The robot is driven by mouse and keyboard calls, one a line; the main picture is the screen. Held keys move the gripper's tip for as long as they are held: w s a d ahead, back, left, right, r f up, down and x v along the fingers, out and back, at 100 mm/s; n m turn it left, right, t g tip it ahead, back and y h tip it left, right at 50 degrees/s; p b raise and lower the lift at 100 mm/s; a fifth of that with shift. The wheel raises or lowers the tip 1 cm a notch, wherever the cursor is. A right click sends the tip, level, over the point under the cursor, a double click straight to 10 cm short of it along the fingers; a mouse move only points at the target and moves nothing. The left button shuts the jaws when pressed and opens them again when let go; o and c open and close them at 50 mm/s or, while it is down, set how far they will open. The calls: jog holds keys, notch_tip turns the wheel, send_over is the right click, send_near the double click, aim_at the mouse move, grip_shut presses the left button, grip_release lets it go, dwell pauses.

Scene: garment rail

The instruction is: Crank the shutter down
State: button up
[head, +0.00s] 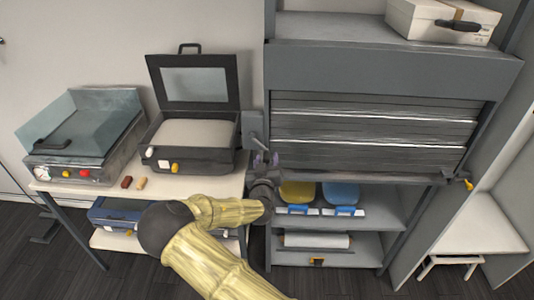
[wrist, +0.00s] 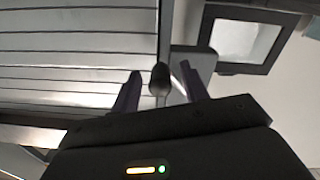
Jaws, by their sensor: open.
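The grey slatted shutter (head: 370,128) hangs partway down the front of the cabinet. Its lower edge is above the shelf of coloured items; its slats also fill the left of the wrist view (wrist: 75,60). A grey crank housing (head: 253,124) sits at the cabinet's left front side and shows in the wrist view (wrist: 199,62). A dark rounded crank knob (wrist: 159,80) lies between my open fingers, with gaps on both sides. My gripper (head: 266,159) is just below the housing in the head view, where the knob is hard to make out.
Yellow (head: 297,192) and blue (head: 341,193) items stand on the shelf under the shutter, with a white roll (head: 316,241) below. An open-lidded case (head: 190,144) and a glass-hooded machine (head: 80,145) occupy the left table. A white box (head: 441,20) sits on top.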

jog(key=shift+w+d, duration=0.15)
jog(key=shift+w, duration=0.95)
grip_shut()
jog(key=shift+f, duration=0.1)
